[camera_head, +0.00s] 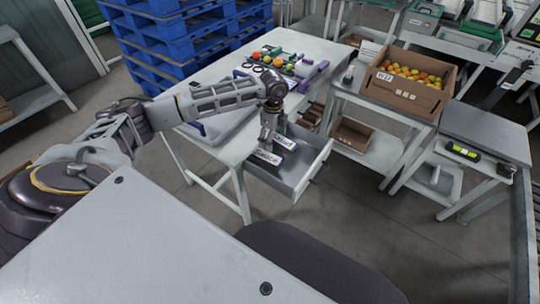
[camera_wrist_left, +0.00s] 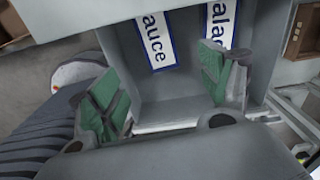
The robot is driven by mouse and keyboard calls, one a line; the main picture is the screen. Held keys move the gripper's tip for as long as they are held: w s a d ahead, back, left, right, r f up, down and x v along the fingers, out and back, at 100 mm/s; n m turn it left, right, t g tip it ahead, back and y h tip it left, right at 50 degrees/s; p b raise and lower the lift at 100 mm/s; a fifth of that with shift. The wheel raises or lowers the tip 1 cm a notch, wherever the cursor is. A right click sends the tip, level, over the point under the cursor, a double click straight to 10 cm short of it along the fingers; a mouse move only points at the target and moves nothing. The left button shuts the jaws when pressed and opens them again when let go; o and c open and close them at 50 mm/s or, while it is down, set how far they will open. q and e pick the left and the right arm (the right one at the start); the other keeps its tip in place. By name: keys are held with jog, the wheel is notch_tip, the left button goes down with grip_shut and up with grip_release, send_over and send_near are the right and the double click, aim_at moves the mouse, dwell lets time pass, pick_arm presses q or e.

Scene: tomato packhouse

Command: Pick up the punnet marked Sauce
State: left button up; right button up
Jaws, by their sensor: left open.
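Under the table an open grey drawer (camera_head: 312,178) holds two white labels with dark lettering and blue borders. The Sauce label (camera_head: 268,157) is nearer me, and the Salad label (camera_head: 284,141) is farther. In the left wrist view the Sauce label (camera_wrist_left: 155,42) is cut off at the top, and the Salad label (camera_wrist_left: 222,24) is to its right. I cannot make out a separate punnet body at either label. My left gripper (camera_head: 268,138) is above the drawer, close to the labels. In the wrist view its green-padded fingers (camera_wrist_left: 155,85) are apart with nothing between them.
The table (camera_head: 236,155) carries several small fruits and purple and green items at its back. A cardboard box of tomatoes (camera_head: 402,92) stands on the stand to the right. Blue pallets (camera_head: 180,40) are stacked behind. The floor right of the drawer is clear.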

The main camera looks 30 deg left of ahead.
aim_at(272, 158)
jog(key=shift+w, duration=0.1)
pick_arm(q)
jog(key=shift+r, duration=0.15)
notch_tip(272, 158, down, 8)
jog(key=shift+f+b, duration=0.2)
jog(key=shift+b, duration=0.1)
jog(key=shift+f, duration=0.15)
pick_arm(e)
jog(key=shift+w+a+r, duration=0.15)
jog(key=shift+w+a, duration=0.2)
jog(key=shift+w, duration=0.25)
pick_arm(q)
jog(key=shift+f, duration=0.15)
pick_arm(e)
jog(key=shift+s, duration=0.15)
